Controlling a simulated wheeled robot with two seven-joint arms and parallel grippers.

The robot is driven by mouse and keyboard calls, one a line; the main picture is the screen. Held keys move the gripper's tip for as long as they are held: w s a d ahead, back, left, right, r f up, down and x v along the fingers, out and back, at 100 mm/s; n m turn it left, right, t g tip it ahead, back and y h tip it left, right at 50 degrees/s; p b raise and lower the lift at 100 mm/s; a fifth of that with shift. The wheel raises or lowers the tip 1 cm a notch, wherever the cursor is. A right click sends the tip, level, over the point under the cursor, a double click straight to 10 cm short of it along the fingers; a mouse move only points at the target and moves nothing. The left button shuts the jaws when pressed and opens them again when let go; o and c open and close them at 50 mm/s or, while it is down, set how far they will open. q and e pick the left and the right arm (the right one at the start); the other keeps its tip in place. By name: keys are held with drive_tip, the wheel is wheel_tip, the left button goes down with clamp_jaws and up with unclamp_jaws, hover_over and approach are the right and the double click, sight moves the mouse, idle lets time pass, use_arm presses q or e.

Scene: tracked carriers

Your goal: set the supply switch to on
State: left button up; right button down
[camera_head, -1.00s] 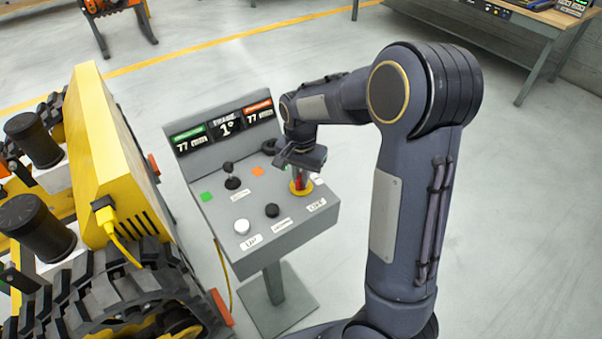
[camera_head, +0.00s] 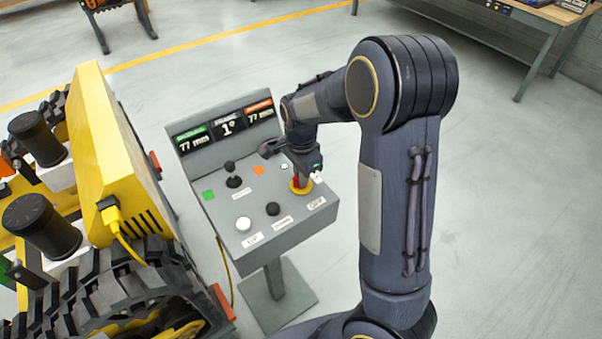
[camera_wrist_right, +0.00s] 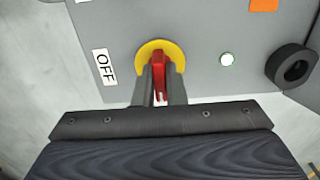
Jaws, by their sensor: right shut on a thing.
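The supply switch is a red handle (camera_wrist_right: 157,70) on a yellow round plate (camera_wrist_right: 147,50), on the right part of the grey console's sloping top. It also shows in the head view (camera_head: 296,184), partly covered by my gripper. My right gripper (camera_wrist_right: 161,88) is shut on the red handle, one finger on each side. An ON label cannot be read. My left gripper is not in view.
A yellow tracked carrier (camera_head: 120,165) stands close at left. Open floor lies right.

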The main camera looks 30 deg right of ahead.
drive_tip(key=shift+r, duration=0.1)
drive_tip(key=c, duration=1.5)
unclamp_jaws()
wheel_tip(320, 180, up, 8)
drive_tip(key=shift+f, duration=0.15)
drive_tip(key=s+a+r+n+t+y, duration=0.1)
drive_tip(key=s+a+n+t, duration=0.1)
drive_tip(key=s+n, duration=0.3)
drive_tip(key=s+a+r+n+t+y, duration=0.1)
drive_tip(key=s+a+n+t, duration=0.1)
drive_tip(key=s+n, duration=0.3)
drive_tip(key=s+a+r+n+t+y, duration=0.1)
drive_tip(key=s+a+n, duration=0.2)
drive_tip(key=s, duration=0.9)
drive_tip(key=shift+a+r+n+t+y, duration=0.1)
drive_tip(key=shift+r+n+t+y, duration=0.1)
drive_tip(key=shift+n, duration=0.4)
drive_tip(key=shift+a+r+n+t+y, duration=0.1)
drive_tip(key=shift+r+n+t+y, duration=0.1)
drive_tip(key=shift+n, duration=0.4)
